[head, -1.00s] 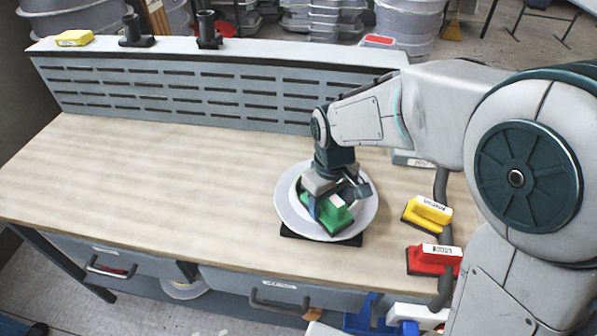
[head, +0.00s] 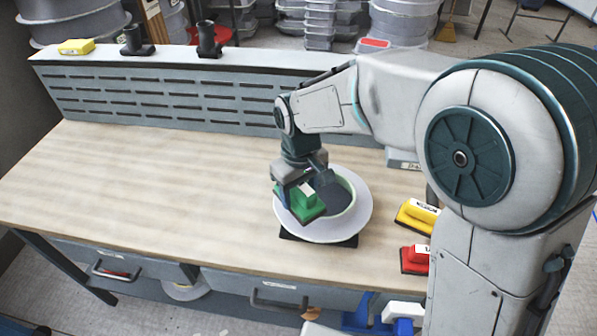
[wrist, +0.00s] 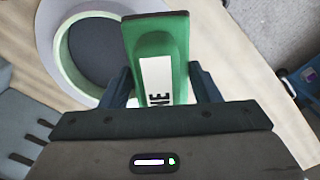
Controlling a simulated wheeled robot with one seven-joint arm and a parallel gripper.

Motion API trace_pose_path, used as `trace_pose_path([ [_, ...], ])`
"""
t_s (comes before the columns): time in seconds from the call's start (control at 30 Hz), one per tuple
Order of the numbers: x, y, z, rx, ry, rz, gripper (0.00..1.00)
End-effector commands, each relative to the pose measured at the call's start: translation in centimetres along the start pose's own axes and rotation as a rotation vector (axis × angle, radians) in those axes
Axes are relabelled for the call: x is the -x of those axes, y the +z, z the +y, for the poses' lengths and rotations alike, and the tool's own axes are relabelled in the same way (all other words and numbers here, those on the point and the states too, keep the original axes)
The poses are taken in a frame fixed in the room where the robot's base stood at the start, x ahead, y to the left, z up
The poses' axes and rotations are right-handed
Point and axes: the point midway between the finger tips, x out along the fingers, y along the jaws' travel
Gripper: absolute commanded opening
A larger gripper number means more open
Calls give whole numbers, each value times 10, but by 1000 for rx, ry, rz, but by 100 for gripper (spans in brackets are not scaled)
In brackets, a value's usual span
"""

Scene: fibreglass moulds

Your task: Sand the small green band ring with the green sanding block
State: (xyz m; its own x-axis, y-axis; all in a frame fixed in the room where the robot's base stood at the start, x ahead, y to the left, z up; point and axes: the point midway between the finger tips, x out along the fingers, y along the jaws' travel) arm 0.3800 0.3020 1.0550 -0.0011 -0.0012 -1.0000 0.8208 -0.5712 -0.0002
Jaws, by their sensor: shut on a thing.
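My gripper (head: 291,190) is shut on the green sanding block (head: 305,208), which carries a white label. In the wrist view the block (wrist: 165,50) sits between the two dark fingers. The pale green band ring (head: 346,212) stands on a round light-grey plate (head: 364,208) on the bench. The block is at the left side of the ring, over the plate's left part; I cannot tell whether it touches the ring. The ring also shows in the wrist view (wrist: 62,60), left of the block, with a dark inside. The block and gripper hide the ring's left side.
A yellow block (head: 417,216) and a red block (head: 414,259) lie on the bench right of the plate. A dark pad (head: 350,241) is under the plate. The wooden bench top (head: 150,190) is clear on the left. A slotted panel (head: 180,98) stands along the back.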

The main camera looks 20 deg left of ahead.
Motion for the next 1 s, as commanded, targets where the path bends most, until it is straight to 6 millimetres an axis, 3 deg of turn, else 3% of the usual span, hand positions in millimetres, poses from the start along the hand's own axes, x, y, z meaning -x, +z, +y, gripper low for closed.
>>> trace_pose_path([
  [0.4, 39, 1, 2, -5, 0, 1, 35],
  [1.0, 40, 1, 3, -5, 0, 1, 35],
])
